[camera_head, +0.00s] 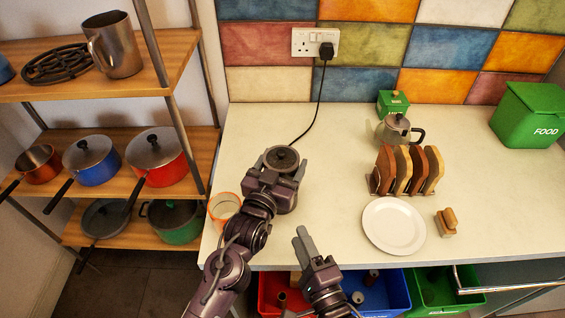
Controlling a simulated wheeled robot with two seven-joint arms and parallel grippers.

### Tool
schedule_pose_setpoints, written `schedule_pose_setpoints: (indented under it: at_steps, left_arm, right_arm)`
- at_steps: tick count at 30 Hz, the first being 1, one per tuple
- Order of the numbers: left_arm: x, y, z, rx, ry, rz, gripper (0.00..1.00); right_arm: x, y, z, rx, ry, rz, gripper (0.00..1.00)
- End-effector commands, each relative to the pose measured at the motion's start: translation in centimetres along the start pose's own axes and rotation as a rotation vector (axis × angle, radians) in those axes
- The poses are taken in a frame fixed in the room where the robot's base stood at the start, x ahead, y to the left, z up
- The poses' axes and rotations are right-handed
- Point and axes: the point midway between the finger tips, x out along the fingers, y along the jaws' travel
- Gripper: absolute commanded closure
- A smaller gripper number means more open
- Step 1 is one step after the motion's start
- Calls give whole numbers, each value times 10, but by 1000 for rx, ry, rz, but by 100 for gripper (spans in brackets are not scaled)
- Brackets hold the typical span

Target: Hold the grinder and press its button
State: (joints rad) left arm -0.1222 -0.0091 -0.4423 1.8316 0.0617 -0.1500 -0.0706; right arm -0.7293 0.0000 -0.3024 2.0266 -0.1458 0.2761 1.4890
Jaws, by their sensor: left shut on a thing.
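The grinder (284,158) is a dark, round-topped appliance standing upright on the pale counter, near its left end. A black cord runs from behind it to the wall socket. My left gripper (279,173) is shut around the grinder's body, with its fingers on either side. The gripper hides much of the grinder's front, and a button cannot be made out clearly on the dark top. My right gripper (293,270) is empty and appears open, in front of the counter's edge, lower than the grinder and apart from it.
An orange-rimmed glass (224,206) stands close left of my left gripper. To the right are a white plate (394,226), a toast rack (374,181), a moka pot (394,131) and a green food bin (528,115). Coloured bins (431,284) sit below the counter. Shelves (190,142) stand left.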

Motion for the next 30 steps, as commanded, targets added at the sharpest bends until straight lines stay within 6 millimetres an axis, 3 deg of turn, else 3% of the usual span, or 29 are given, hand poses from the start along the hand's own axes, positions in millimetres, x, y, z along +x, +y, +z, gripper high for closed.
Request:
schedule_pose_setpoints:
  at_steps: [1, 5, 13, 30]
  left_arm:
    - [0, 0, 0, -1, 0, 0, 61]
    - [0, 0, 0, -1, 0, 0, 77]
    - [0, 0, 0, -1, 0, -1, 77]
    - [0, 0, 0, -1, -1, -1, 77]
  right_arm:
    - [0, 0, 0, 0, 0, 0, 64]
    - [0, 0, 0, 0, 0, 0, 64]
    - [0, 0, 0, 0, 0, 0, 99]
    - [0, 0, 0, 0, 0, 0, 100]
